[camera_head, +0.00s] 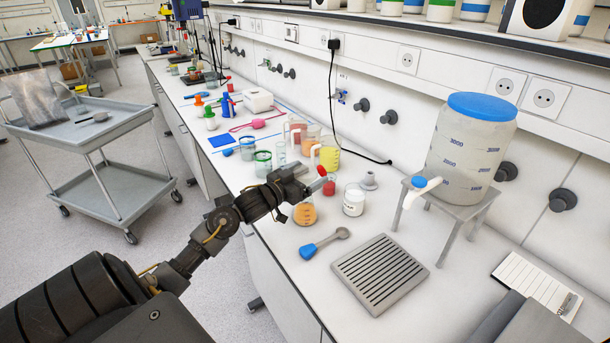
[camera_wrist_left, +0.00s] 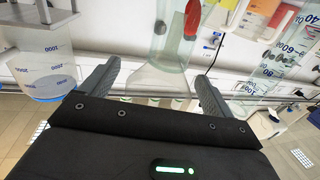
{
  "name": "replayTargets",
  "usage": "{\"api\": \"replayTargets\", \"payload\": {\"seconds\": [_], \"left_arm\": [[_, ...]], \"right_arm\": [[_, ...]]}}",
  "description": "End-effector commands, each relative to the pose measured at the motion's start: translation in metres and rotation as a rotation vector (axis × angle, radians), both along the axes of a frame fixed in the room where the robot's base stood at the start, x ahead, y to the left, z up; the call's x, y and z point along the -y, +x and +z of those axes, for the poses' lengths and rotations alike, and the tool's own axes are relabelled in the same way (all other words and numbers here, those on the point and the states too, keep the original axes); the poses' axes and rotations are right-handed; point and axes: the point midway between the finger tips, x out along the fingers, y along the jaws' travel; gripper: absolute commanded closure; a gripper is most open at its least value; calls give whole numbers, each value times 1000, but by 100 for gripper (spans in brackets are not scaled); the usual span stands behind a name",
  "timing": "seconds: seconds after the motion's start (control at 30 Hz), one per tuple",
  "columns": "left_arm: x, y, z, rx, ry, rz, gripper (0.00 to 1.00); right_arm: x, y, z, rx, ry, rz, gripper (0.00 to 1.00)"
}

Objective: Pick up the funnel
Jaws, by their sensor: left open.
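A clear, funnel-shaped glass piece (camera_wrist_left: 160,82) shows in the left wrist view, broad near my fingers and narrowing towards the top of the picture. I take it to be the funnel. My left gripper (camera_wrist_left: 152,85) is open, with one finger on each side of it; I cannot tell whether they touch it. In the head view my left gripper (camera_head: 312,178) is above the bench among the glassware, and the clear piece cannot be made out there. My right gripper is not in view.
Close by stand an orange-filled beaker (camera_head: 304,212), a white-filled beaker (camera_head: 354,199) and a pale broad-based piece (camera_head: 369,181). A blue-handled scoop (camera_head: 325,244) and slatted tray (camera_head: 380,272) lie nearer. A blue-lidded jug (camera_head: 468,150) stands on a stand at the right.

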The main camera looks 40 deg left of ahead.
Motion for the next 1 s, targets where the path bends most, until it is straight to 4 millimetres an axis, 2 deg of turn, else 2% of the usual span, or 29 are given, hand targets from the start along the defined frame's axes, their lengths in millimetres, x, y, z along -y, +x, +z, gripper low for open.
{"api": "replayTargets", "payload": {"seconds": [0.1, 0.47, 0.77, 1.0], "left_arm": [[0, 0, 0, 0, 0, 0, 14], [0, 0, 0, 0, 1, 0, 60], [0, 0, 2, 1, 2, 0, 60], [-1, 0, 25, 6, 4, 0, 60]], "right_arm": [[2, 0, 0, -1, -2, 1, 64], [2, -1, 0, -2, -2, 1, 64], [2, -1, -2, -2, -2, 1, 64], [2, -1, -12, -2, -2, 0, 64]]}}
